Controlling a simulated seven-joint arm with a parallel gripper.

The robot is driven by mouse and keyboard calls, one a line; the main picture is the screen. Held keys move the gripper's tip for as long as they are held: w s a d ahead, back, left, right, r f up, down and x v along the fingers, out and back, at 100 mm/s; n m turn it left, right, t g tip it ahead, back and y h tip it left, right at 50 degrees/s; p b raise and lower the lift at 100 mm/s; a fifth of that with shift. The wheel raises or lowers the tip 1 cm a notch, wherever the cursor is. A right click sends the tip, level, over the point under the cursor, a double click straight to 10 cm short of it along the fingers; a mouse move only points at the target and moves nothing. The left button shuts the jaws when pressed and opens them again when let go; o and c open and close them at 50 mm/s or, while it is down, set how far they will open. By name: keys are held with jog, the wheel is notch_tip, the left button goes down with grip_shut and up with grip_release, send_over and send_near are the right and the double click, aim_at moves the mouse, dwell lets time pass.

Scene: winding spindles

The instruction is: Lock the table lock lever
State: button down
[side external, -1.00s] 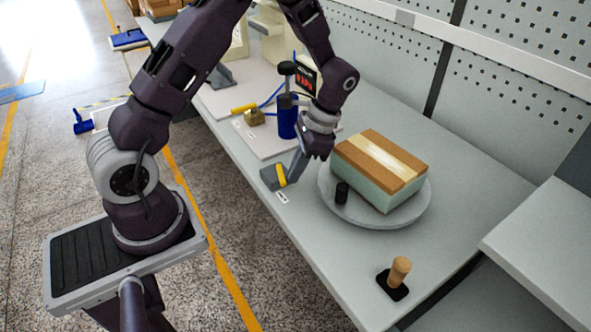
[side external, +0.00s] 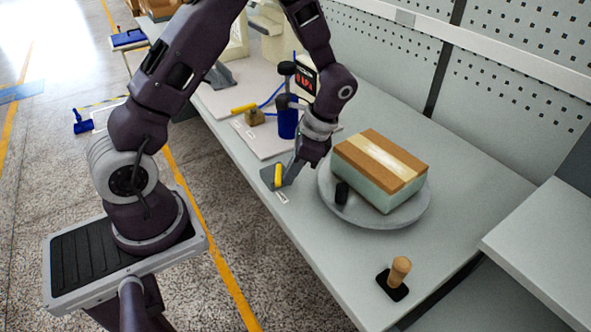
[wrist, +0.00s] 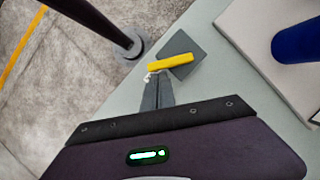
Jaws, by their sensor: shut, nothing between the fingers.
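The lock lever is a yellow bar (side external: 278,177) on a dark grey square base (side external: 266,174) near the table's front edge, left of the round turntable (side external: 390,212). In the wrist view the yellow lever (wrist: 171,62) lies across its grey base (wrist: 186,45), ahead of my fingertips. My gripper (side external: 289,181) is shut and empty, pointing down just to the right of the lever. In the wrist view its fingers (wrist: 157,82) end right at the lever's near left end, by a small light metal piece. I cannot tell whether they touch it.
A blue cylinder (side external: 288,122) stands behind. A wooden-handled stamp (side external: 399,272) stands front right. The table's front edge is close.

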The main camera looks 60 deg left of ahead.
aim_at(270, 183)
jog(key=s+m, duration=0.1)
jog(key=m, duration=0.1)
jog(key=s+m+t+y, duration=0.1)
jog(key=m, duration=0.1)
jog(key=shift+a+m, duration=0.15)
jog(key=shift+m, duration=0.15)
jog(key=m, duration=0.1)
jog(key=s+m+t, duration=0.1)
jog(key=m, duration=0.1)
jog(key=a+m+y, duration=0.1)
jog(key=shift+s+a+m+t, duration=0.1)
jog(key=shift+s+m+t, duration=0.2)
jog(key=shift+s+t, duration=0.1)
jog(key=shift+w, duration=0.1)
jog(key=shift+w+a, duration=0.2)
jog(key=shift+w, duration=0.45)
